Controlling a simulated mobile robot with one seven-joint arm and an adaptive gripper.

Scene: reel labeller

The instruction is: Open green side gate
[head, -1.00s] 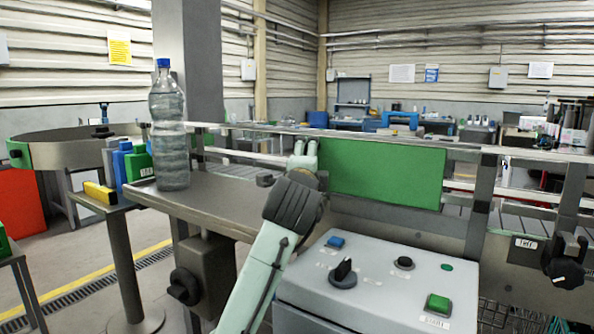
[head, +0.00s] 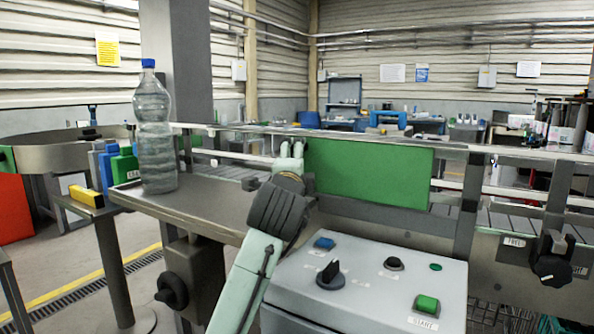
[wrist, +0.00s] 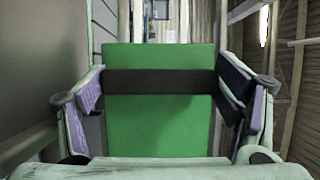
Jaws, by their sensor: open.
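The green side gate (head: 368,172) is a flat green panel in the conveyor's guard rail, right of centre in the head view. My gripper (head: 291,150) is at the gate's left edge, fingers pointing up and away. In the wrist view the green gate (wrist: 158,125) fills the middle, with a dark band (wrist: 160,82) across its upper part. My gripper (wrist: 160,92) is open there, with one finger on each side of the green panel. I cannot tell whether either finger touches it.
A grey control box (head: 365,285) with a dark knob and buttons stands in front of the gate, right of my arm. A clear bottle with a blue cap (head: 155,140) stands on the metal table (head: 205,205) to the left. A dark clamp knob (head: 552,262) is at the right.

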